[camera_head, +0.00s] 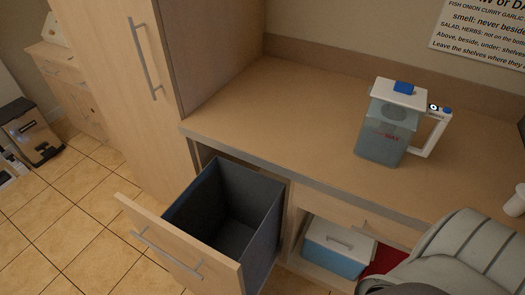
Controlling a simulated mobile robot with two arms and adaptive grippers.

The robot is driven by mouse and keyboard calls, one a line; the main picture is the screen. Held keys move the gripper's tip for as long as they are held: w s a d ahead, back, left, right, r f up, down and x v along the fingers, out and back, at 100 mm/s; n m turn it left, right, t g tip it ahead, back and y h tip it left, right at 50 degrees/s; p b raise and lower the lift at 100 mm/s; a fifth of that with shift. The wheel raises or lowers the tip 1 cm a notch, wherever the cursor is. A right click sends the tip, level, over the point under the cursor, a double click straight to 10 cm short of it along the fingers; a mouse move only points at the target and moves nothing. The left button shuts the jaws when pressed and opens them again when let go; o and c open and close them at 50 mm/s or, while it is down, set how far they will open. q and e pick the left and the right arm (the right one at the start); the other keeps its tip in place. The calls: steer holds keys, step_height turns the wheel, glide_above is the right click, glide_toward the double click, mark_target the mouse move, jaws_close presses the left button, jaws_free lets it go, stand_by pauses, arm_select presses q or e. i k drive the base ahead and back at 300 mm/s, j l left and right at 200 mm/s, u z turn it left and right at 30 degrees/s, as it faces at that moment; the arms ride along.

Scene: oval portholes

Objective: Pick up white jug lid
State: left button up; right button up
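The white jug lid (399,93) sits on top of a clear, blue-tinted jug (384,138). The lid has a blue piece on its top. The jug stands upright on the wooden counter, towards the right, and its white handle (434,133) is on the right side. A grey, ribbed shape at the bottom right looks like part of my own arm, well below and apart from the jug. Neither my left nor my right gripper's fingers show in the head view.
The wooden counter (290,120) is clear left of the jug. Below it an open drawer (187,247) with a dark, empty-looking bin (262,225) juts out. A blue-and-white box (337,250) sits on a low shelf. A tall cabinet (118,90) bounds the counter's left. A white object (515,203) is at the right edge.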

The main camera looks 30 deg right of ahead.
mark_target(405, 94)
steer(key=z, duration=1.9)
steer(key=l, duration=0.25)
